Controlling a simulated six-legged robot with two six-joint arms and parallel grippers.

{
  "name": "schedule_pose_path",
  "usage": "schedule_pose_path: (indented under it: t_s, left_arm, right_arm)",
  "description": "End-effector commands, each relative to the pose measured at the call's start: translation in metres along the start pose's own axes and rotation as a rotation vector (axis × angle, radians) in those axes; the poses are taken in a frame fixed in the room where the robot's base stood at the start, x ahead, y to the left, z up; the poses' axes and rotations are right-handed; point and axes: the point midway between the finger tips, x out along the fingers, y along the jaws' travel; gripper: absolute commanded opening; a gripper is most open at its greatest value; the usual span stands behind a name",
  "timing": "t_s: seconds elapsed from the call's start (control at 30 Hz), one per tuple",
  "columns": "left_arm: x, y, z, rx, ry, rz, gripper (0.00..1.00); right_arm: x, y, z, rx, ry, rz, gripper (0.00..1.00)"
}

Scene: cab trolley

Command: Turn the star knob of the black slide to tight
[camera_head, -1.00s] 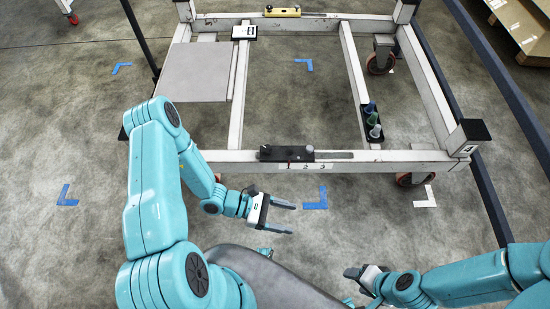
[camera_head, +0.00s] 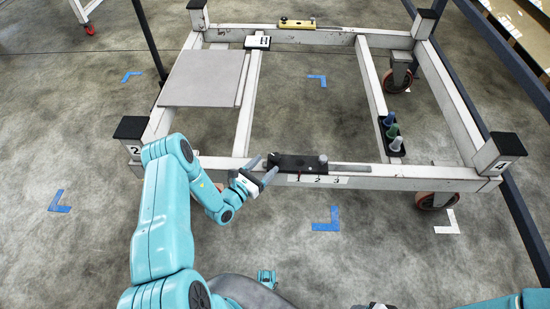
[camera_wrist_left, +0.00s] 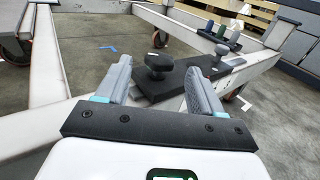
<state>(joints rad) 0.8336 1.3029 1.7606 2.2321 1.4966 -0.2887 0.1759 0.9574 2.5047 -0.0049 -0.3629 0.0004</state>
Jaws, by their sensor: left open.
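The black slide (camera_head: 297,164) lies on the front beam of the pale trolley. My left gripper (camera_head: 271,168) is open at the slide's left end. Its fingers (camera_wrist_left: 159,72) stand on either side of the close knob in the wrist view; I cannot tell whether they touch it. In the head view they partly hide that end. Only a sliver of my right gripper (camera_head: 374,305) shows at the bottom edge.
The trolley's front beam (camera_head: 400,171) carries a number label (camera_head: 322,181) below the slide. A yellow slide (camera_head: 297,24) sits on the back beam. A grey panel (camera_head: 203,78) lies at left. A black holder with coloured pegs (camera_head: 391,136) is at right.

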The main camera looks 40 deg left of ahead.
Motion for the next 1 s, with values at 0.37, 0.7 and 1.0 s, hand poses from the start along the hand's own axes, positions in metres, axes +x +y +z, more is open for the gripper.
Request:
schedule_pose_path:
  t_s: [0.37,0.7,1.0]
  left_arm:
    - [0.058,-0.001,-0.001,0.0,-0.001,-0.002,0.67]
    - [0.061,-0.001,0.0,-0.002,0.0,-0.001,0.64]
    - [0.061,-0.001,0.0,-0.001,0.0,-0.004,0.16]
  right_arm:
    - [0.012,0.004,0.0,0.0,0.0,0.0,0.57]
    - [0.012,0.004,0.0,0.0,0.0,0.0,0.57]
    - [0.013,0.005,0.0,0.0,0.0,0.0,0.57]
